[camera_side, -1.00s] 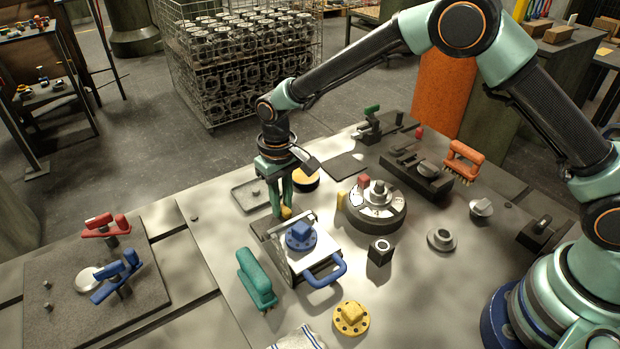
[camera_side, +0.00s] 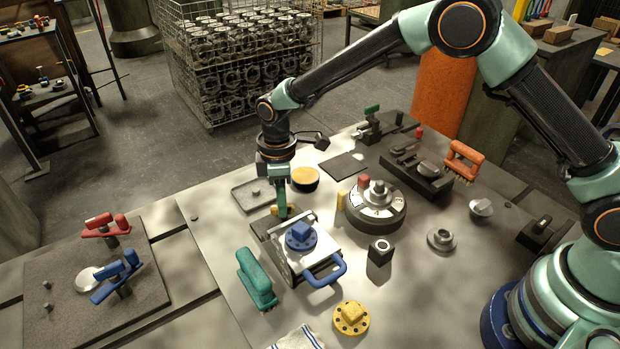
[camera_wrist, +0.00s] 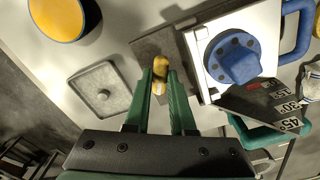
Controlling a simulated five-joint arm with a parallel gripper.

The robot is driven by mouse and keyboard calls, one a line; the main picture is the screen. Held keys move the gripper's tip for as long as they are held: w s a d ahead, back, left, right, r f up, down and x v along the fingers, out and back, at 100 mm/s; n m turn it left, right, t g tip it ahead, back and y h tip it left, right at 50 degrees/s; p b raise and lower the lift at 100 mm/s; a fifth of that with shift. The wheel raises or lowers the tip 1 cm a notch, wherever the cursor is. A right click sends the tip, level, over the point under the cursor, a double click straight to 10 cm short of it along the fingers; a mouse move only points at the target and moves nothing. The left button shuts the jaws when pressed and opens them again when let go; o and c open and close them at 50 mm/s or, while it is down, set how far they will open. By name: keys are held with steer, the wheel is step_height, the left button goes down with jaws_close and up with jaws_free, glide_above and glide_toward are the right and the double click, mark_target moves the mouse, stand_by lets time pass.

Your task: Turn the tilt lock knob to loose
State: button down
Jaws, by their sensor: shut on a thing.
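The tilt fixture has a pale plate (camera_side: 320,268) with a blue round casting (camera_side: 301,238) on it and a blue handle (camera_side: 328,275). The plate is tilted above its dark base. The small yellow tilt lock knob (camera_wrist: 160,72) is at the base's rear edge, beside the plate. My gripper (camera_wrist: 162,82) points down over it, one green finger on each side, shut on the knob. In the side view my gripper (camera_side: 282,212) hides most of the knob. An angle scale (camera_wrist: 285,105) with 30 and 45 marks shows in the wrist view; I cannot read the knob's lock state.
A shallow grey tray (camera_side: 252,195) and an orange-topped round pad (camera_side: 305,178) are behind my gripper. A dark rotary table (camera_side: 377,212) stands to the right. A teal-handled brush (camera_side: 256,278) lies front left of the fixture.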

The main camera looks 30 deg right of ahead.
steer(key=shift+r+n, duration=0.1)
steer(key=shift+n, duration=1.9)
steer(key=c, duration=0.8)
jaws_free()
steer(key=shift+o, duration=0.2)
step_height(320, 180, up, 12)
